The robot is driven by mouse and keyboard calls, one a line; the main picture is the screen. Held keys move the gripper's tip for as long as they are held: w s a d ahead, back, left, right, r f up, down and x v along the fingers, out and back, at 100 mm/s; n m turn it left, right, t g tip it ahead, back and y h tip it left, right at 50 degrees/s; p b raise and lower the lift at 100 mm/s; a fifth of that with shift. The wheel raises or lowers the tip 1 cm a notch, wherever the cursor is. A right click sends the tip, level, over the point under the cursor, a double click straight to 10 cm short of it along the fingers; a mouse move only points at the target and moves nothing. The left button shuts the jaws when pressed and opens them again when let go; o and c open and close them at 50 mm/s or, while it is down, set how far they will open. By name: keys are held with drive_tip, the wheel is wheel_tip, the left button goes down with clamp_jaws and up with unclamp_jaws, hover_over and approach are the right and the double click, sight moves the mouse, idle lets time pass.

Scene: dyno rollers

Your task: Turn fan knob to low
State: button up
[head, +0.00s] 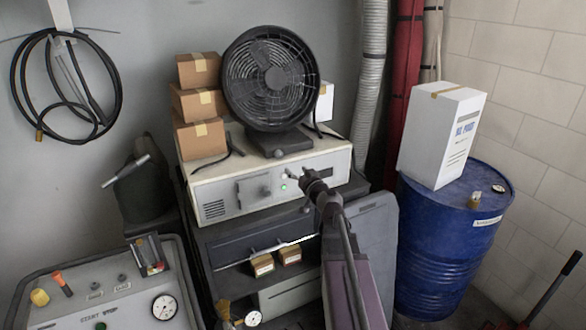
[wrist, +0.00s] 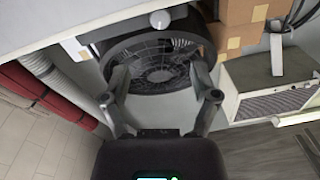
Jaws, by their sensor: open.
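The black round fan (head: 268,75) stands on a dark base on top of the beige cabinet in the head view. A small light round knob (head: 278,153) shows on the front of the fan's base. My gripper (head: 297,174) is in front of the cabinet's upper front panel, a little below and right of the knob. In the wrist view the scene appears upside down: the fan (wrist: 150,62) is behind my open, empty gripper (wrist: 160,72). The knob (wrist: 160,18) is near the top edge, apart from both fingers. Its setting cannot be read.
Stacked cardboard boxes (head: 198,100) stand left of the fan. The beige cabinet (head: 225,192) has small buttons and a latch plate on its front. A blue drum (head: 440,240) with a white box (head: 440,135) stands at right. A gauge panel (head: 95,295) is at lower left.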

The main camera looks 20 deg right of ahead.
sight(280, 155)
drive_tip(key=shift+s, duration=0.1)
idle(0.3)
drive_tip(key=s+n, duration=0.1)
drive_tip(key=n, duration=0.1)
drive_tip(key=s+n, duration=0.1)
drive_tip(key=n, duration=0.1)
drive_tip(key=shift+s+f+n, duration=0.1)
drive_tip(key=shift+s+n, duration=0.15)
drive_tip(key=shift+n, duration=0.05)
drive_tip(key=shift+w, duration=0.1)
drive_tip(key=w, duration=0.9)
drive_tip(key=w+a, duration=0.1)
drive_tip(key=w, duration=0.3)
drive_tip(key=shift+w, duration=0.35)
drive_tip(key=shift+d, duration=0.1)
clamp_jaws()
